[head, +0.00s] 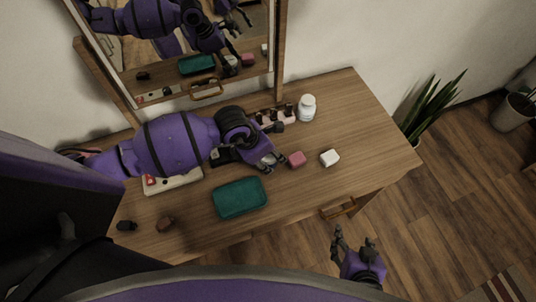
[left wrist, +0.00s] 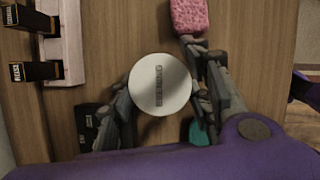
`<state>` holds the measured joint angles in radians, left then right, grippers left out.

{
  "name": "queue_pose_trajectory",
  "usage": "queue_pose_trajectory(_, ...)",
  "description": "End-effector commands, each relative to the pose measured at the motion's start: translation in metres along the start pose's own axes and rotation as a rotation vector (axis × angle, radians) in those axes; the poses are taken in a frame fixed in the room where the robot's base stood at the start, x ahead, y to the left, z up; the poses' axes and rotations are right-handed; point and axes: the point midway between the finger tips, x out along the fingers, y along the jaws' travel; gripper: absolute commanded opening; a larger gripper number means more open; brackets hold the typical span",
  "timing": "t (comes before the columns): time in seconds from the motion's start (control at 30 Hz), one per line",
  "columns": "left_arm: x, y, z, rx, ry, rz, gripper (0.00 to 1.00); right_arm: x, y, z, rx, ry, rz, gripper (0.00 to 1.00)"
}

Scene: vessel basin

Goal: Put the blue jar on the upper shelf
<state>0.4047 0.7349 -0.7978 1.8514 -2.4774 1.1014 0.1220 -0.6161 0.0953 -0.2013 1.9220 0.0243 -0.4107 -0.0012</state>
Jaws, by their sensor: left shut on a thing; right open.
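My left gripper (head: 268,163) is low over the middle of the wooden dresser top. In the left wrist view, its fingers (left wrist: 162,100) are shut on a round jar with a white lettered lid (left wrist: 160,80). The jar's sides are hidden there, so I cannot see a blue colour. In the head view, the hand largely hides the jar. A pale stepped rack (left wrist: 65,30) with dark labelled bottles stands left of the jar; whether it is the upper shelf I cannot tell. My right gripper (head: 352,240) is open and empty, off the dresser's front edge.
A pink sponge (head: 296,159) and a white block (head: 330,158) lie right of my left gripper. A teal box (head: 239,198) lies in front. A white bottle (head: 307,107) stands behind, and a framed mirror (head: 150,60) rises at the back. The dresser's right end is clear.

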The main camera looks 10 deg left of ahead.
Motion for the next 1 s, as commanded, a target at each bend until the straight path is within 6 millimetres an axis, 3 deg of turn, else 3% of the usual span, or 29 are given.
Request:
queue_pose_trajectory(0.27, 0.002, -0.001, -0.002, -0.001, 0.001, -0.002, 0.18, 0.000, -0.002, 0.004, 0.000, -0.009, -0.003, 0.64)
queue_pose_trajectory(0.3, 0.003, -0.001, -0.002, -0.001, 0.002, -0.001, 0.48, 0.000, -0.002, 0.004, 0.000, -0.009, -0.003, 0.64)
queue_pose_trajectory(0.43, 0.002, -0.001, -0.002, -0.001, 0.002, -0.001, 0.64, 0.000, -0.002, 0.005, 0.000, -0.009, -0.004, 0.64)
queue_pose_trajectory(0.77, 0.000, 0.000, 0.000, -0.001, 0.001, 0.000, 0.64, 0.000, -0.002, 0.004, 0.000, -0.007, -0.004, 0.64)
queue_pose_trajectory(1.0, -0.032, 0.000, -0.002, 0.001, 0.002, -0.001, 0.64, 0.000, -0.002, 0.012, 0.000, -0.020, -0.003, 0.64)
